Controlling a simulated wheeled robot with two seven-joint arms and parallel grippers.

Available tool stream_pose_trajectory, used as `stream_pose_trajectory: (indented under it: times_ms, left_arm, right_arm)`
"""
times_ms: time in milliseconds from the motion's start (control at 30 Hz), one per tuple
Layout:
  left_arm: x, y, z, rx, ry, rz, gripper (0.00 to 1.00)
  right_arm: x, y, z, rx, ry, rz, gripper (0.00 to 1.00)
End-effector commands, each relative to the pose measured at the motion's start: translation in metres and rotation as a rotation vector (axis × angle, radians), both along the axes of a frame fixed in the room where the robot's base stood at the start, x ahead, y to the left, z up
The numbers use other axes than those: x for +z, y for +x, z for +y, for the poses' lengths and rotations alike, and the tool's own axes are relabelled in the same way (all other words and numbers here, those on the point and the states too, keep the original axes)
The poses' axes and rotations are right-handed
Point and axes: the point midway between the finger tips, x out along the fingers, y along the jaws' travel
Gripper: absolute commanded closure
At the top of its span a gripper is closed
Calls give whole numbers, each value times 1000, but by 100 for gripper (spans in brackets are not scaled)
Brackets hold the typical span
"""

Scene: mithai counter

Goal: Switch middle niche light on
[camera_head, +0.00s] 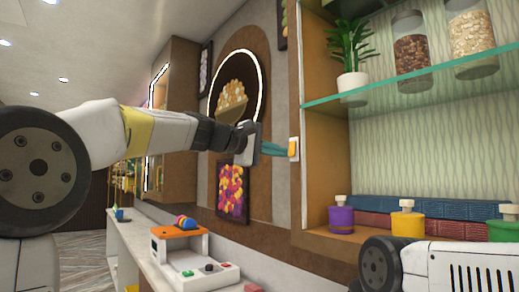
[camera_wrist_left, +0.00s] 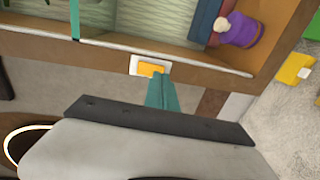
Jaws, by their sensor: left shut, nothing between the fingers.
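A light switch with a white plate and an orange rocker (camera_head: 294,148) sits on the brown edge panel at the left side of the shelf niche. It also shows in the left wrist view (camera_wrist_left: 150,68). My left gripper (camera_head: 284,150) reaches in from the left, its teal fingers closed together with nothing between them. The fingertips are at or very near the rocker; I cannot tell whether they touch. In the left wrist view the teal fingers (camera_wrist_left: 162,92) point at the lower edge of the switch. My right gripper is not seen.
The niche has a glass shelf (camera_head: 420,80) with a potted plant (camera_head: 350,55) and jars. Below stand a purple bottle (camera_head: 341,217) and a yellow bottle (camera_head: 407,222). A counter (camera_head: 130,240) at the lower left holds a white and orange machine (camera_head: 190,262). Part of my right arm shows lower right.

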Motion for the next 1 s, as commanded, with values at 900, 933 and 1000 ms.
stream_pose_trajectory:
  times_ms: [900,933,1000]
  left_arm:
    - [-4,13,-18,1,0,0,100]
    - [-4,13,-18,1,0,0,100]
    - [-5,13,-18,1,0,0,100]
  right_arm:
    - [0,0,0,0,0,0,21]
    - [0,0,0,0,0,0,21]
    - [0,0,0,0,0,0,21]
